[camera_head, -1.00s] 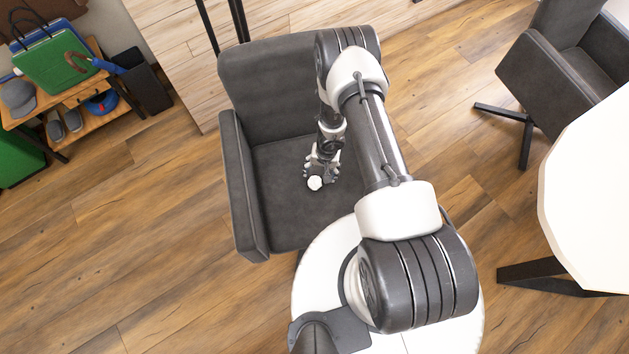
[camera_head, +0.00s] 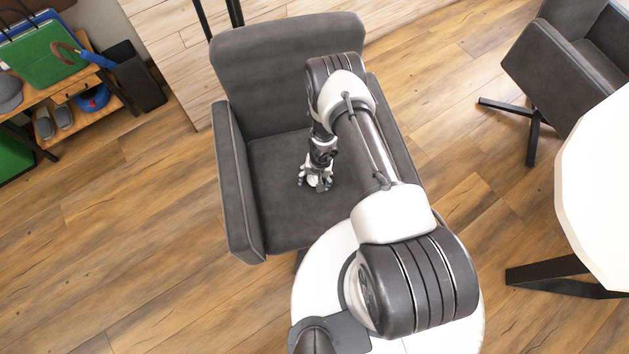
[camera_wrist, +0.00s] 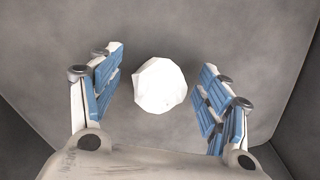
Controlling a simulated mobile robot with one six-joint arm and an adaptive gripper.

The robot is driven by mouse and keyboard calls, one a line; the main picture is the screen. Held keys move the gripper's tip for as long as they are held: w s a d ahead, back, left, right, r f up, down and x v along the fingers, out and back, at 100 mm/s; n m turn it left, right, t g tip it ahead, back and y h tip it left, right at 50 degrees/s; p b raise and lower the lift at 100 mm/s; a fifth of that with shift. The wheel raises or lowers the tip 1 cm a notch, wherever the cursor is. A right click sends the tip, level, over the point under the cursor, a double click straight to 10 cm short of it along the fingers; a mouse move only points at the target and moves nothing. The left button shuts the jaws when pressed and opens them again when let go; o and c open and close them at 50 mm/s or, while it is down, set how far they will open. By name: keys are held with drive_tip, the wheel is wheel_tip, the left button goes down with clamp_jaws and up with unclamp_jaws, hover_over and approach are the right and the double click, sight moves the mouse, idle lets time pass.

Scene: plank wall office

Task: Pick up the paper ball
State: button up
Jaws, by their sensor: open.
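The white, faceted paper ball (camera_wrist: 160,85) lies on the seat of the dark grey armchair (camera_head: 285,215). In the wrist view it sits between the two blue-padded fingers of my gripper (camera_wrist: 158,92), with a gap on each side, narrower at the right finger. In the head view my gripper (camera_head: 315,184) points down over the seat, and the ball (camera_head: 313,181) shows only partly between the fingers. My gripper is open and does not visibly touch the ball.
The chair's left armrest (camera_head: 238,190) and backrest (camera_head: 290,75) rise around the seat. A white table (camera_head: 595,190) and another dark chair (camera_head: 570,75) stand at right. A wooden rack (camera_head: 75,85) and a dark bin (camera_head: 135,78) stand at left. Floor at left is clear.

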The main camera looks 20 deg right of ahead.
drive_tip(key=shift+f, duration=0.1)
drive_tip(key=shift+c, duration=0.5)
drive_tip(key=c, duration=0.7)
